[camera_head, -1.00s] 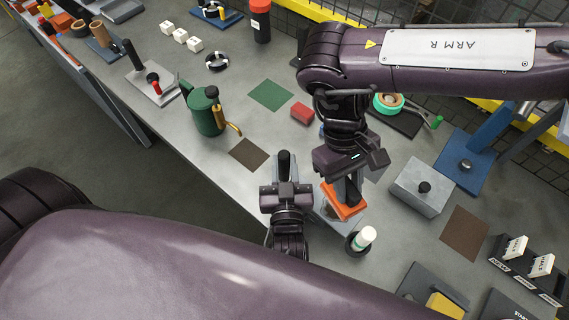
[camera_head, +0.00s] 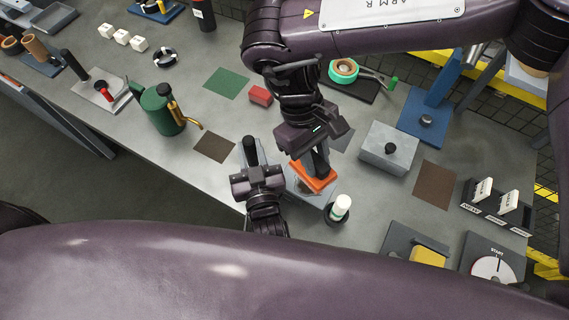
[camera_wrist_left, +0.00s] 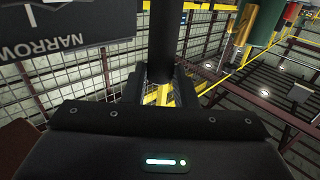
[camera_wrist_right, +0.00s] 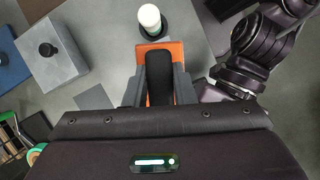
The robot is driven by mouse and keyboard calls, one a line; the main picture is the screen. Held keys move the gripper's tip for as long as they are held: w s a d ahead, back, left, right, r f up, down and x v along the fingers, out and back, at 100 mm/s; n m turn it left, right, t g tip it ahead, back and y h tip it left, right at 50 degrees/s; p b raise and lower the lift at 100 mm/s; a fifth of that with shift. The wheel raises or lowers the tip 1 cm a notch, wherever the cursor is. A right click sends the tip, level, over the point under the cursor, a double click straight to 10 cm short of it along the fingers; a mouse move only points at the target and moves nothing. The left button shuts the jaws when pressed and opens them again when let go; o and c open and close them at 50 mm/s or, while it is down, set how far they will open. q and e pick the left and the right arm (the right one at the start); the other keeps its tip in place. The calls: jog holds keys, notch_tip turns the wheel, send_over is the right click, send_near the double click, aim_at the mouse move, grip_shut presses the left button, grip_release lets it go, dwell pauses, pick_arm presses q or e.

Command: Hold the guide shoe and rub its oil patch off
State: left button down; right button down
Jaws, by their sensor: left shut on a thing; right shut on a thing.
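My left gripper (camera_head: 256,174) is shut on an upright black handle (camera_head: 250,150), which also stands between the fingers in the left wrist view (camera_wrist_left: 162,40). A grey piece, seemingly the guide shoe (camera_head: 321,200), lies beside this gripper and is partly hidden by an orange pad. My right gripper (camera_head: 318,160) is shut on the black grip (camera_wrist_right: 158,72) of this orange pad (camera_head: 313,178). The pad is over the grey piece; I cannot tell whether they touch. A small dark brown area (camera_head: 304,187) shows at the pad's lower edge, perhaps the oil patch.
A white-capped bottle (camera_head: 341,205) in a black ring stands close to the right of the pad. A grey block with a black knob (camera_head: 388,150) is further right. A green can (camera_head: 160,112), a red block (camera_head: 260,96) and brown mats (camera_head: 214,147) lie around the bench.

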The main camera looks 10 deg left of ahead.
aim_at(305, 172)
jog(key=shift+a, duration=0.1)
dwell(0.4)
jog(key=shift+w+a+r, duration=0.15)
jog(key=shift+w+a, duration=0.15)
jog(key=shift+a, duration=0.45)
jog(key=shift+f, duration=3.35)
jog(key=shift+s+f, duration=0.1)
jog(key=shift+f, duration=0.6)
jog(key=shift+s+d+r, duration=0.1)
jog(key=shift+s+d, duration=0.15)
jog(key=shift+d, duration=0.6)
jog(key=shift+s+d, duration=0.25)
jog(key=shift+d, duration=0.5)
jog(key=shift+w+a, duration=0.3)
jog(key=shift+a, duration=0.5)
jog(key=shift+w+a, duration=0.25)
jog(key=shift+a, duration=0.55)
jog(key=shift+r, duration=4.1)
